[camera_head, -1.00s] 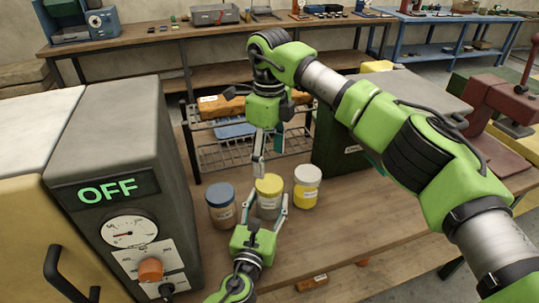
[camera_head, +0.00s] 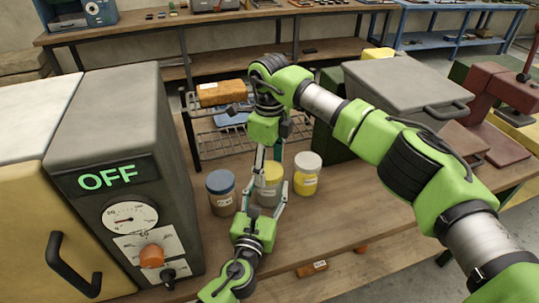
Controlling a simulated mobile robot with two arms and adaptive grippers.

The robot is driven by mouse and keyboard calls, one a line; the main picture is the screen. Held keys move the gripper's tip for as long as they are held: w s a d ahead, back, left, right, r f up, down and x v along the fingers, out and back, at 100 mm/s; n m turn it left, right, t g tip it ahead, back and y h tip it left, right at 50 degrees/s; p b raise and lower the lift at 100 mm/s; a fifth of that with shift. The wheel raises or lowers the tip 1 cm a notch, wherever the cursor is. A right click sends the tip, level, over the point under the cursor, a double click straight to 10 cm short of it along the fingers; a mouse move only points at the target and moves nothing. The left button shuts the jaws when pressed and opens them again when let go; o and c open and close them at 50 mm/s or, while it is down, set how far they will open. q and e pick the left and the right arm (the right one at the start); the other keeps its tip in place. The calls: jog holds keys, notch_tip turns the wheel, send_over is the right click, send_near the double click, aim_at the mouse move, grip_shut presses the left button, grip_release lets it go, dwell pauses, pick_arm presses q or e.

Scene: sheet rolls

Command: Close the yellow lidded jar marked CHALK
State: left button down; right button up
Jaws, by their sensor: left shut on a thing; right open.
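The yellow-lidded jar (camera_head: 268,197) stands upright on the bench, the middle one of a row; its grey body is partly hidden and its label is too small to read. The yellow lid (camera_head: 270,173) sits at its top; I cannot tell whether it is fully seated. My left gripper (camera_head: 265,202) comes from the front and is shut on the jar's body. My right gripper (camera_head: 268,164) points down at the lid from above, fingers apart; I cannot tell whether they touch it.
A blue-lidded jar (camera_head: 221,192) stands close on the left, a white-lidded yellow jar (camera_head: 307,174) close on the right. A grey machine reading OFF (camera_head: 117,168) is at left. A wire rack (camera_head: 208,146) stands behind. Bare bench top (camera_head: 345,213) lies to the right.

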jog(key=shift+f, duration=0.25)
jog(key=c, duration=1.2)
jog(key=shift+o, duration=0.2)
jog(key=shift+m, duration=0.9)
jog(key=o, duration=1.3)
